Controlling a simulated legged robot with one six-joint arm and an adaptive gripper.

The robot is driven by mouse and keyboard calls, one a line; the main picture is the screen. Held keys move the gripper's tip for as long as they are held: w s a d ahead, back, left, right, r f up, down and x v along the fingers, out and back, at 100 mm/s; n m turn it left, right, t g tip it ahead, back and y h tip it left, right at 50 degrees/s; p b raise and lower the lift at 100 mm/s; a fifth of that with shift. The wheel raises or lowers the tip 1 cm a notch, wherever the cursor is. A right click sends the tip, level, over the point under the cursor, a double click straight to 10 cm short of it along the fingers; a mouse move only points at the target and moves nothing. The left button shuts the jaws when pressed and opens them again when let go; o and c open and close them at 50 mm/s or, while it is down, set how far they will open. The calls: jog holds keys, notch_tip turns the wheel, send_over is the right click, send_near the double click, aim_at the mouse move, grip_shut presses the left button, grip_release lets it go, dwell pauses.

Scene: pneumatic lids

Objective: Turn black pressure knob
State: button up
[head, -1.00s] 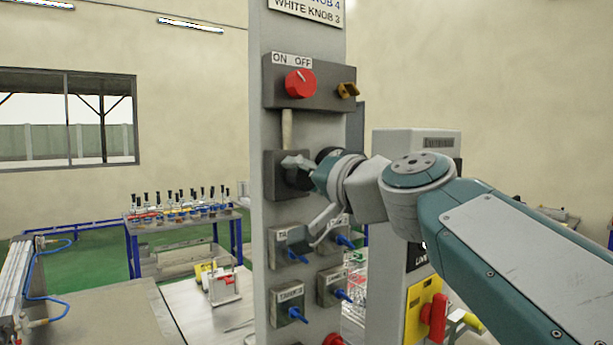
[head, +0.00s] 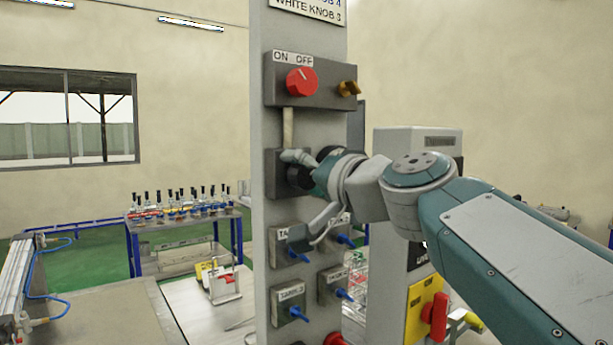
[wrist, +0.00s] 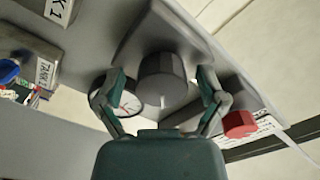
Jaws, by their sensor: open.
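The black pressure knob (wrist: 162,80) is a dark cylinder on a grey block fixed to the grey panel. In the head view the black knob (head: 298,178) is partly covered by my gripper. My gripper (head: 302,195) is in front of the panel with its fingers spread. In the wrist view my gripper (wrist: 162,78) is open, with one finger on each side of the knob. The fingers look apart from the knob's sides, and nothing is held.
Blue-handled tank valves (head: 293,312) sit below. A round gauge (wrist: 130,102) is close to the left finger. A box with a red switch (head: 438,316) stands to the right.

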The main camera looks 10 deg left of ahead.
jog(key=v, duration=1.2)
jog(key=shift+a+f, duration=0.1)
jog(key=s+d+f+g+h, duration=0.2)
jog(key=s+d+f+h, duration=0.2)
jog(key=f, duration=0.8)
jog(key=s+d+f+g+h, duration=0.2)
jog(key=s+d+f+h, duration=0.2)
jog(key=d+f, duration=0.4)
jog(key=s+d+f+g+h, duration=0.2)
jog(key=s+d+f+h, duration=0.2)
jog(key=f, duration=1.4)
jog(key=d+h, duration=0.1)
jog(key=d, duration=0.1)
jog(key=shift+s+d+h, duration=0.2)
jog(key=shift+d+h, duration=0.1)
